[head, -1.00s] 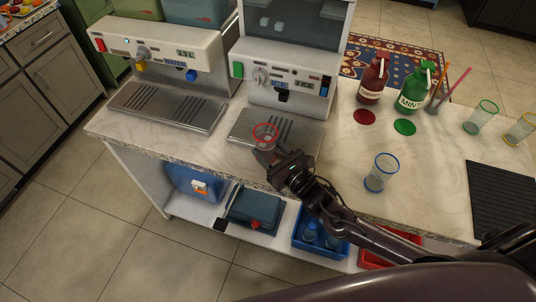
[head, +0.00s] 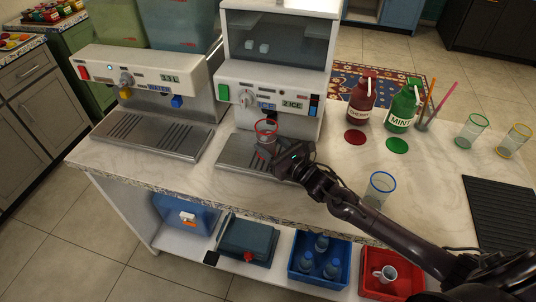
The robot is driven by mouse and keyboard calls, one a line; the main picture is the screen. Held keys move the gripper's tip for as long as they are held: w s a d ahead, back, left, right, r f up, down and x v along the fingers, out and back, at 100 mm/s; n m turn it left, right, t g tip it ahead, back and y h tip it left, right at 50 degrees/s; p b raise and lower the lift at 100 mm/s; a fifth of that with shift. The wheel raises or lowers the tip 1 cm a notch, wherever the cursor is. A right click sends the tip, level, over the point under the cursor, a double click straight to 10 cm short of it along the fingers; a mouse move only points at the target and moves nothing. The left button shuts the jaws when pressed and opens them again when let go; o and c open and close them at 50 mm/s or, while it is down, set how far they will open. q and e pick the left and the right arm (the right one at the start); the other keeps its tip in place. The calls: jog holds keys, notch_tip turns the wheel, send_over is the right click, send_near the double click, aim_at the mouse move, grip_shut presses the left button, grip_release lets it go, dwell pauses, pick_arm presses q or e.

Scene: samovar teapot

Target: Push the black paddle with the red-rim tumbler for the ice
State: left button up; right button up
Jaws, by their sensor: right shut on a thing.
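The red-rim tumbler (head: 265,134) is clear and upright, held over the drip tray of the right-hand machine, the ice machine (head: 292,92). My right gripper (head: 272,152) is shut on its side, coming in from the right. The black paddle (head: 267,107) hangs under the front panel, just above and behind the tumbler's rim in the head view. I cannot tell whether the rim touches it. The tumbler looks empty, though its lower part is partly hidden by the gripper. My left gripper is not in view.
A blue-rim tumbler (head: 379,188) stands near my right forearm. Red (head: 362,98) and green (head: 402,108) bottles stand right of the machine, with green-rim (head: 471,131) and yellow-rim (head: 513,141) tumblers farther right. A water machine (head: 150,95) stands at left.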

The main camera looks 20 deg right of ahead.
jog(key=shift+w+d, duration=0.15)
jog(key=shift+w, duration=0.05)
jog(key=shift+w+d, duration=0.1)
jog(key=shift+w, duration=0.05)
dwell(0.3)
jog(key=shift+w+d+b, duration=0.45)
jog(key=shift+w+b, duration=0.25)
jog(key=shift+b, duration=0.05)
jog(key=shift+s+a+p, duration=0.5)
jog(key=shift+s+a, duration=0.2)
jog(key=shift+s, duration=0.35)
jog(key=shift+s+a+p, duration=0.5)
jog(key=shift+s+a, duration=0.2)
jog(key=shift+s, duration=0.35)
